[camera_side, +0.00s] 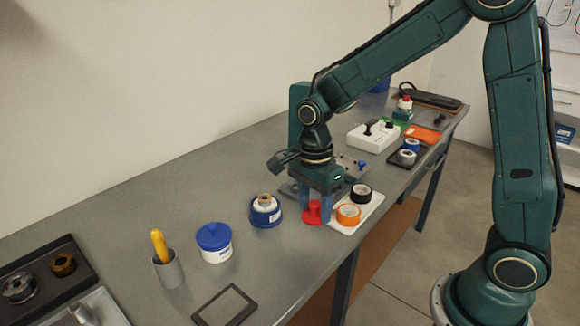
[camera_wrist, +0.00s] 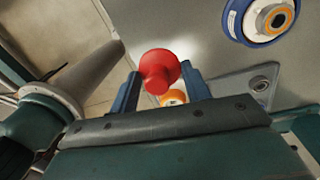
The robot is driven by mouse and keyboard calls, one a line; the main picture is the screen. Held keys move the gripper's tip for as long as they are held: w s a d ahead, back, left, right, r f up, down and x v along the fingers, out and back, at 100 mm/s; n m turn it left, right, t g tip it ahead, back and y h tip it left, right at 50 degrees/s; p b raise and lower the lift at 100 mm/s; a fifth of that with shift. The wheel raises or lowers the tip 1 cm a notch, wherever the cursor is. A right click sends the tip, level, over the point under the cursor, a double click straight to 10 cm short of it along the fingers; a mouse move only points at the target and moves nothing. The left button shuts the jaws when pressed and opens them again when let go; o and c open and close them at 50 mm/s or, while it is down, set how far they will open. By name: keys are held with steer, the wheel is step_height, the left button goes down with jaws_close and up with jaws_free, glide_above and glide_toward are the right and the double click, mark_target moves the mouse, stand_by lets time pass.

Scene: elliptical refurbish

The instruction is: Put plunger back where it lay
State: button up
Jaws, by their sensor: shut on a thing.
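The red plunger (camera_side: 313,212), with a round knob and a wider disc, is at the front edge of the bench, left of the white tray (camera_side: 372,207). My gripper (camera_side: 316,205) points down with its blue fingers on either side of the plunger and is shut on it. In the wrist view the plunger (camera_wrist: 160,72) sits between the two blue fingertips (camera_wrist: 160,84). I cannot tell whether its underside touches the bench.
Orange (camera_side: 348,214) and black (camera_side: 361,193) tape rolls lie on the white tray. A blue-ringed part (camera_side: 265,212), a blue-lidded tub (camera_side: 215,243) and a grey cup (camera_side: 168,268) stand left. A dark-rimmed empty frame (camera_side: 250,306) lies front left. Open bench lies behind them.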

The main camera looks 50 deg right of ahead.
mark_target(314, 218)
steer(key=shift+f, duration=1.75)
steer(key=shift+f, duration=2.1)
steer(key=shift+f, duration=0.15)
steer(key=o, duration=1.1)
steer(key=shift+c, duration=0.2)
steer(key=r, duration=0.8)
steer(key=w+r, duration=0.1)
steer(key=r, duration=0.3)
steer(key=shift+d, duration=0.2)
steer(key=shift+r, duration=0.15)
